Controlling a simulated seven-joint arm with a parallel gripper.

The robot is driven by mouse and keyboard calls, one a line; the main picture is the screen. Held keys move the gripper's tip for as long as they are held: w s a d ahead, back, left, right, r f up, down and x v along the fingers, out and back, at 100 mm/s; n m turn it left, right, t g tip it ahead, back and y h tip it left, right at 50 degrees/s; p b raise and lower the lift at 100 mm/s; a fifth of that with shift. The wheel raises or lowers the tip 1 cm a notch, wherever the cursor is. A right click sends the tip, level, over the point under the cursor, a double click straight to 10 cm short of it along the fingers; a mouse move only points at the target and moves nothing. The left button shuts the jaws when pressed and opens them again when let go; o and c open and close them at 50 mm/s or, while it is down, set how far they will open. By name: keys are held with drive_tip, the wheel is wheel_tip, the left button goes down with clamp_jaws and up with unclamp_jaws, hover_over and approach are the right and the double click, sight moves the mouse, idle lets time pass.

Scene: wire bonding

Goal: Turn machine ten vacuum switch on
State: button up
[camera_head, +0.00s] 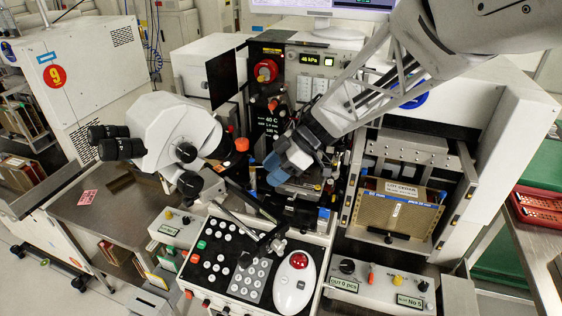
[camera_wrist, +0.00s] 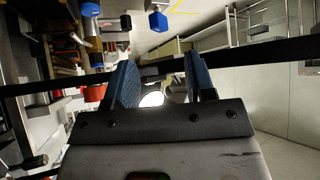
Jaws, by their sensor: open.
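The wire bonding machine in front of me has an upper panel (camera_head: 326,62) with a small lit display (camera_head: 309,58) that reads about 46 kPa. Small knobs or switches sit on this panel beside the display; I cannot tell which one is the vacuum switch or how it is set. My gripper (camera_head: 280,172) with blue fingers is over the machine's work area, below and left of that panel. In the wrist view my gripper (camera_wrist: 160,78) is open, with nothing between its fingers. My arm hides part of the panel's right side.
A white microscope (camera_head: 175,135) stands left of my gripper. A button box with a red-topped mouse (camera_head: 296,282) lies in front. A gold magazine (camera_head: 398,210) is at the right. A machine marked 9 (camera_head: 55,76) stands far left.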

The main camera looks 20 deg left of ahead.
sight(251, 192)
drive_tip(key=shift+a+f, duration=0.1)
drive_tip(key=shift+x, duration=3.8)
drive_tip(key=shift+c, duration=0.2)
